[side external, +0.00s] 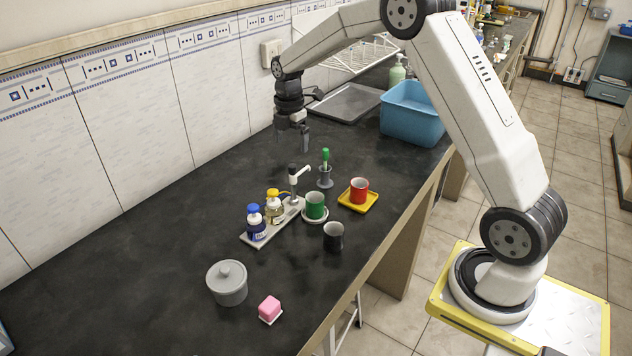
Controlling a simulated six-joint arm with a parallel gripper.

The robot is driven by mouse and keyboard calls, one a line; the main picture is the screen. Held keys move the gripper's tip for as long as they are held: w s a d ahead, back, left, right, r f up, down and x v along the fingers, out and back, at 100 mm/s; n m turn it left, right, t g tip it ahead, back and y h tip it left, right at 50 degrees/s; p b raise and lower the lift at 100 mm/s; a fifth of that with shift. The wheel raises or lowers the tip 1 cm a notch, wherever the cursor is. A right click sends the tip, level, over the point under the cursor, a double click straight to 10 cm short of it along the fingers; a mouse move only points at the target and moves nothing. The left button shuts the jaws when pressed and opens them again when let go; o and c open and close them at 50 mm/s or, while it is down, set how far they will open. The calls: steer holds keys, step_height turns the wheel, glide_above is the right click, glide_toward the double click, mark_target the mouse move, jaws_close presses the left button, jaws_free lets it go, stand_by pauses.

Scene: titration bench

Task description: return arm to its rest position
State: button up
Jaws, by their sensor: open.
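My gripper (292,137) hangs pointing down above the black bench (140,255), near the tiled wall. It is open and empty, apart from the objects below it. My arm arches from its yellow-edged base at the right over the bench.
A blue basin (410,115) and grey tray (346,103) lie behind. Bench left is clear.

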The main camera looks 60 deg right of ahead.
steer(key=s+a+m+t, duration=0.1)
steer(key=s+a+m, duration=0.3)
steer(key=s+m, duration=0.2)
steer(key=s+a+f+m, duration=0.1)
steer(key=s+a+m, duration=0.4)
steer(key=s, duration=0.4)
steer(key=s+a+f+m+t, duration=0.1)
steer(key=s+a+m, duration=0.3)
steer(key=s+m, duration=0.3)
steer(key=shift+s+a+t, duration=0.25)
steer(key=shift+s+t, duration=0.05)
steer(key=shift+s, duration=0.1)
stand_by(0.3)
